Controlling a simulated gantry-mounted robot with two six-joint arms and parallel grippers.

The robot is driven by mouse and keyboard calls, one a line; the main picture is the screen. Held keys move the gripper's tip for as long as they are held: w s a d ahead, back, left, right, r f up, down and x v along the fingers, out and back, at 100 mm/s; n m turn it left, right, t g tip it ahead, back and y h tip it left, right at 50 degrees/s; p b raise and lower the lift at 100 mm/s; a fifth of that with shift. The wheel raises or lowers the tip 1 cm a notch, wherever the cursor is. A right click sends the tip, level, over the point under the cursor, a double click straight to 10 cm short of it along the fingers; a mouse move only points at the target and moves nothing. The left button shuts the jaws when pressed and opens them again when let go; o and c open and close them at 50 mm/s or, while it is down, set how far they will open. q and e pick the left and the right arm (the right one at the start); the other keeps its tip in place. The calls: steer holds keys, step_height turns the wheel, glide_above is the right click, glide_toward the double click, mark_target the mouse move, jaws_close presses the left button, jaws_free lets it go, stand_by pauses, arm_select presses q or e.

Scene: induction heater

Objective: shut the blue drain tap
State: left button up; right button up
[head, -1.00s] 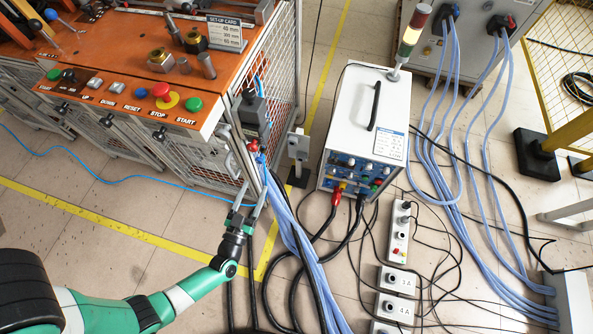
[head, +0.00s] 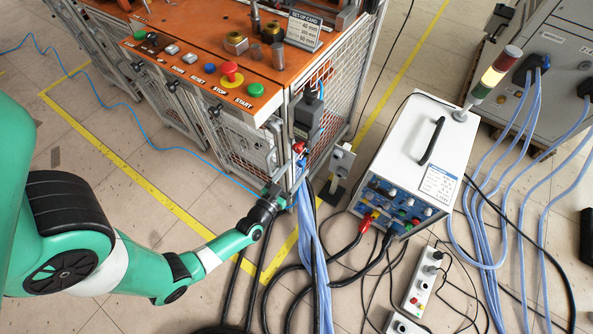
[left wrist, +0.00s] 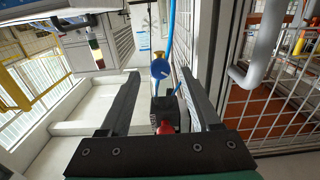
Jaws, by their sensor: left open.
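The blue drain tap (left wrist: 160,69) shows in the left wrist view as a round blue part by a brass fitting, with a blue hose on it. In the head view the small blue part (head: 301,161) sits at the machine's front corner, just below a red part (head: 298,147). My left gripper (head: 283,190) is open, below and slightly left of it. In the left wrist view the tap appears between the spread fingers (left wrist: 159,76); I cannot tell whether it lies within their reach. The fingers do not visibly touch it. The tap's handle angle is unclear. My right gripper is out of view.
The orange-topped machine (head: 262,107) with mesh sides stands behind the gripper. Pale blue and black hoses (head: 311,240) hang beside it. A small grey post box (head: 342,160) and the white heater unit (head: 412,145) stand to the right. Open tiled floor lies left.

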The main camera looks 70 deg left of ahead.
arm_select(q)
steer(key=shift+w+a, duration=0.4)
steer(key=shift+w, duration=0.1)
steer(key=shift+c, duration=0.3)
jaws_close()
